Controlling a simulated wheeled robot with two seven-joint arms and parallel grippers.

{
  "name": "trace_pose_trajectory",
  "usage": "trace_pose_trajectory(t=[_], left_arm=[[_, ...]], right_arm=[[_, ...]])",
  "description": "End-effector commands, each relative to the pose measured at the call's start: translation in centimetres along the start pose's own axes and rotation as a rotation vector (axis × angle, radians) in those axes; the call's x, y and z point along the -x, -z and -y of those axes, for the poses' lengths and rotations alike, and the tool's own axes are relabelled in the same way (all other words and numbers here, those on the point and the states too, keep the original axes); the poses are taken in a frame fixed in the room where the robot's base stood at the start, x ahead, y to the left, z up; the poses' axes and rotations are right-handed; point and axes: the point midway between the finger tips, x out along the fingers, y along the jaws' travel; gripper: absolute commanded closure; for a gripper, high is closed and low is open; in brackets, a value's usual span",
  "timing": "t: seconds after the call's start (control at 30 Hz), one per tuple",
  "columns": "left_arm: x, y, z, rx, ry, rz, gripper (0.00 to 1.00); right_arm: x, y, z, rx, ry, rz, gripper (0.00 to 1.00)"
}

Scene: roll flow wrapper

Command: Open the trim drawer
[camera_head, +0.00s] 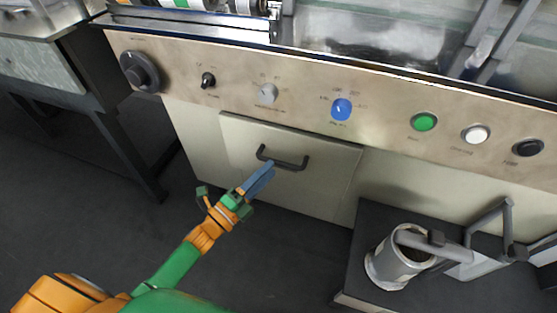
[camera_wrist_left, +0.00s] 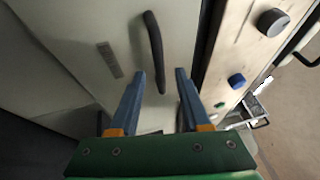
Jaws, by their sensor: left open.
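The trim drawer (camera_head: 300,195) is a pale front panel below the control panel, and it looks closed. Its dark bar handle (camera_head: 284,160) is near the top middle of the front. My left gripper (camera_head: 262,172), with blue fingers, is just in front of the handle at its left end. In the left wrist view the open fingers (camera_wrist_left: 158,75) point at the drawer front (camera_wrist_left: 120,40), and the lower part of the handle (camera_wrist_left: 155,50) lies between their lines. I cannot tell whether they touch it. My right gripper does not show.
Above the drawer runs a panel with a black knob (camera_head: 140,72), a blue knob (camera_head: 341,109), and a green button (camera_head: 424,122). A metal canister (camera_head: 393,265) stands on a dark stand (camera_head: 345,296) at the right. The dark floor (camera_head: 270,265) before the drawer is open.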

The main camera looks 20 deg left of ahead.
Motion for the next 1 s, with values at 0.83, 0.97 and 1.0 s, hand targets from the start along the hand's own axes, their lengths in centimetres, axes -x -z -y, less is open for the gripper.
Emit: trace_pose_trajectory(t=[0.83,0.97,1.0], left_arm=[[-4.6,0.0,-0.1,0.005,-0.005,0.002,1.0],[-4.6,0.0,-0.1,0.005,-0.005,0.002,1.0],[-4.6,0.0,-0.1,0.005,-0.005,0.002,1.0]], right_arm=[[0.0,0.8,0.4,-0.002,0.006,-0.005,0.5],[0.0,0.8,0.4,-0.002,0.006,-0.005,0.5],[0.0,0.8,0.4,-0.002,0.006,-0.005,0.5]])
